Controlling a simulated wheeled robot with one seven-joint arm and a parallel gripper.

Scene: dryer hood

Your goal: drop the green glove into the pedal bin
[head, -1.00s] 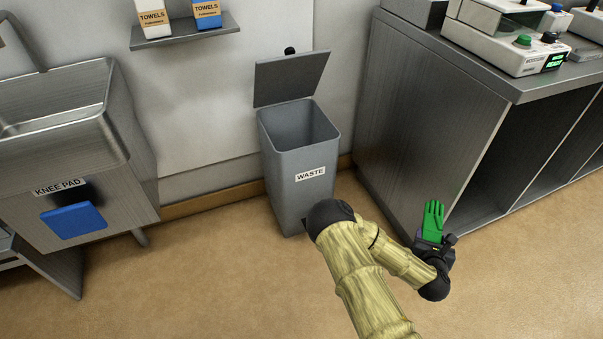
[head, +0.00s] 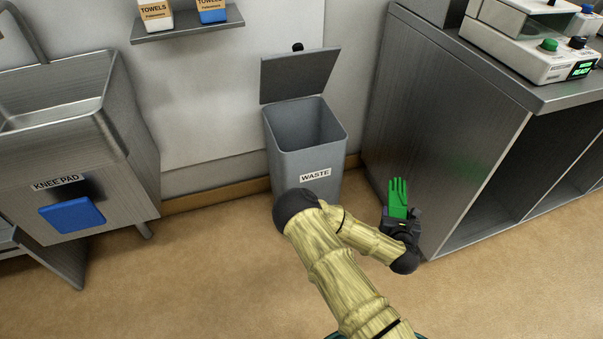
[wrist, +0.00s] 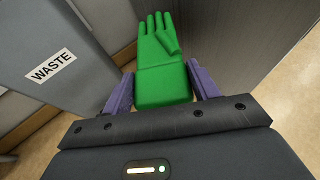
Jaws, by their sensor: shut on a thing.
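The green glove (head: 398,196) is held upright, fingers pointing up, in my gripper (head: 400,215). In the wrist view the glove (wrist: 160,62) sits between the two purple fingers of my gripper (wrist: 162,88), which are shut on its cuff. The grey pedal bin (head: 305,158), labelled WASTE, stands by the wall with its lid (head: 300,75) raised and its mouth open. My gripper is to the right of the bin and in front of it, apart from it. The bin's side also shows at the left of the wrist view (wrist: 75,35).
A steel cabinet (head: 440,125) with open shelves stands close on the right of the glove. A sink (head: 75,125) with a blue knee pad (head: 72,215) is at the left. A shelf (head: 187,32) with towel boxes hangs above. Floor is clear between sink and bin.

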